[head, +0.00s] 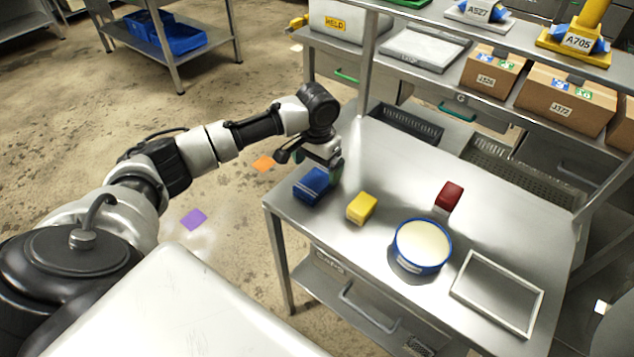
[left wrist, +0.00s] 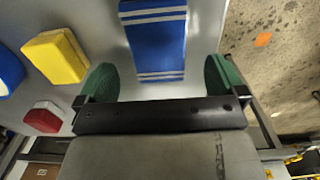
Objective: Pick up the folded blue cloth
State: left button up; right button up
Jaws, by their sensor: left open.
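The folded blue cloth (head: 314,185) with pale stripes lies on the metal table (head: 385,160) at its left corner, near the edge. In the left wrist view the blue cloth (left wrist: 156,42) is straight ahead, between the lines of the two green fingertips. My left gripper (head: 313,162) is above and just behind the cloth in the head view. In the left wrist view my left gripper (left wrist: 162,82) is open, with nothing between its fingers. I cannot tell the exact height of the fingers over the cloth. My right gripper is not in view.
A yellow block (head: 362,208) lies right of the cloth. Beyond it are a red block (head: 449,196), a blue-rimmed round tub (head: 422,246) and an empty metal frame (head: 497,292). A shelf with cardboard boxes (head: 567,101) stands over the table's back.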

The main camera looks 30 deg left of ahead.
aim_at(319, 177)
pick_arm(q)
jog(key=shift+w+d+f, duration=0.1)
jog(key=shift+w+f, duration=0.05)
jog(key=shift+f, duration=2.2)
jog(key=c, duration=1)
jog(key=shift+r, duration=0.45)
jog(key=r, duration=0.3)
jog(key=shift+d+r, duration=0.25)
jog(key=shift+r, duration=0.05)
jog(key=d+r, duration=0.2)
jog(key=d, duration=0.1)
jog(key=d+r, duration=0.2)
jog(key=d, duration=0.2)
jog(key=s+d+r, duration=0.1)
jog(key=d+r, duration=0.1)
jog(key=d, duration=0.2)
jog(key=shift+s+d+r, duration=0.1)
jog(key=shift+r, duration=0.25)
